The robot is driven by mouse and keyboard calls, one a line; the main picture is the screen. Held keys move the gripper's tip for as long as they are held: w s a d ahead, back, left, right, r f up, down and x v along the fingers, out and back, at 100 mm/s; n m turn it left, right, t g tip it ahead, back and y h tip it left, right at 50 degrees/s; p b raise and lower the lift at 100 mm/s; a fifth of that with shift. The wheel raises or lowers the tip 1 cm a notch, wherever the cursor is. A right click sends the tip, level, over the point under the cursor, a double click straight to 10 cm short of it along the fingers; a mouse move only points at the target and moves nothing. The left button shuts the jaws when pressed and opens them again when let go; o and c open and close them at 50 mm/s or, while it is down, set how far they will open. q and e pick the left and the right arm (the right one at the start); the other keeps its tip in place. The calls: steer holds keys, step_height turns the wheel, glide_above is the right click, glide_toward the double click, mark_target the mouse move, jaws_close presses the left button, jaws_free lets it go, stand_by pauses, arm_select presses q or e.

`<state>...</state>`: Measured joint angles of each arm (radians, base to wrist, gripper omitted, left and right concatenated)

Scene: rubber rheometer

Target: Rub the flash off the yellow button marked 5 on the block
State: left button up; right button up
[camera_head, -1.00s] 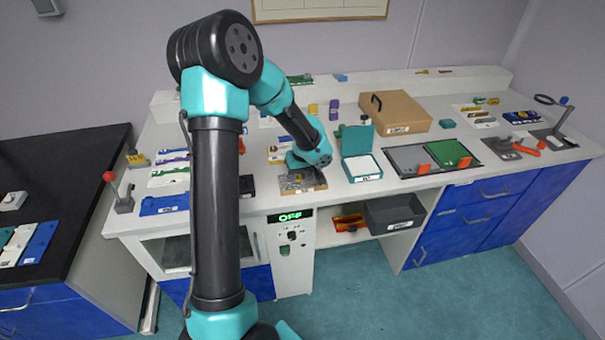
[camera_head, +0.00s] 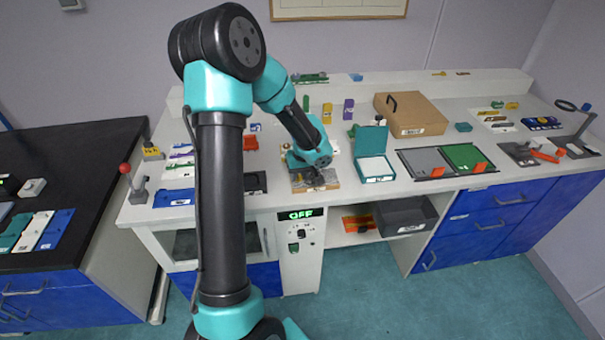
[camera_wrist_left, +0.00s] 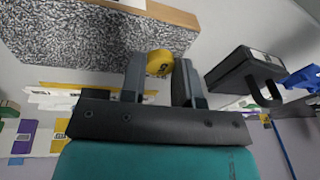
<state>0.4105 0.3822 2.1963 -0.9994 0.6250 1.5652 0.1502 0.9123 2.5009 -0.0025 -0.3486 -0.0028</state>
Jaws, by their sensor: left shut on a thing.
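The yellow button (camera_wrist_left: 159,63) marked 5 is between the fingertips of my left gripper (camera_wrist_left: 160,72) in the left wrist view. The gripper is shut on it, one finger on each side. The grey speckled block (camera_wrist_left: 85,40) fills the upper left of that view, behind the button. I cannot tell whether the button touches it. In the head view the block (camera_head: 300,186) lies near the bench's front edge, with my left gripper (camera_head: 316,181) over it, and the button is hidden. My right gripper is not in view.
An open teal box (camera_head: 373,167) stands right of the block. A grey and green tray (camera_head: 437,163) lies further right. A dark flat item (camera_head: 255,183) lies left of the block. A cardboard box (camera_head: 410,113) stands behind. A panel below reads OFF (camera_head: 301,214).

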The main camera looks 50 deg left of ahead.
mark_target(330, 176)
arm_select(q)
steer(key=shift+w+d, duration=0.55)
steer(key=shift+w, duration=0.2)
steer(key=shift+w+d, duration=0.5)
steer(key=shift+w, duration=0.25)
steer(key=shift+w+d+f, duration=0.2)
steer(key=shift+w+d, duration=0.9)
steer(key=shift+w, duration=0.3)
steer(key=shift+w+d, duration=0.1)
steer(key=shift+w+d, duration=0.55)
steer(key=shift+w, duration=0.2)
steer(key=shift+w+d, duration=0.5)
steer(key=shift+w, duration=0.25)
steer(key=shift+s+a+r, duration=0.1)
steer(key=shift+s+a+r, duration=0.1)
steer(key=shift+s+a, duration=0.45)
steer(key=shift+s, duration=0.2)
steer(key=shift+s+a+r, duration=0.1)
steer(key=shift+s+a, duration=0.45)
steer(key=shift+s, duration=0.15)
